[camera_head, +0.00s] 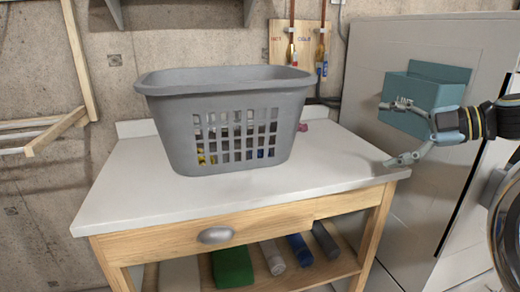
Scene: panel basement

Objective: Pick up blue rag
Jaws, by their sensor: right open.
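A rolled blue cloth (299,250), which looks like the blue rag, lies on the lower shelf under the white-topped table. It is between a light grey roll (272,257) and a darker grey roll (326,241). My right gripper (391,134) is open and empty. It is in the air beyond the table's right edge, in front of the grey cabinet, above and to the right of the blue roll and well apart from it. My left gripper is not in view.
A grey laundry basket (184,146) stands on the white tabletop (335,173); coloured things show through its holes. A green folded cloth (232,267) lies on the lower shelf. A drawer front (262,226) hangs above the shelf. A teal box (445,94) is mounted on the grey cabinet (375,60).

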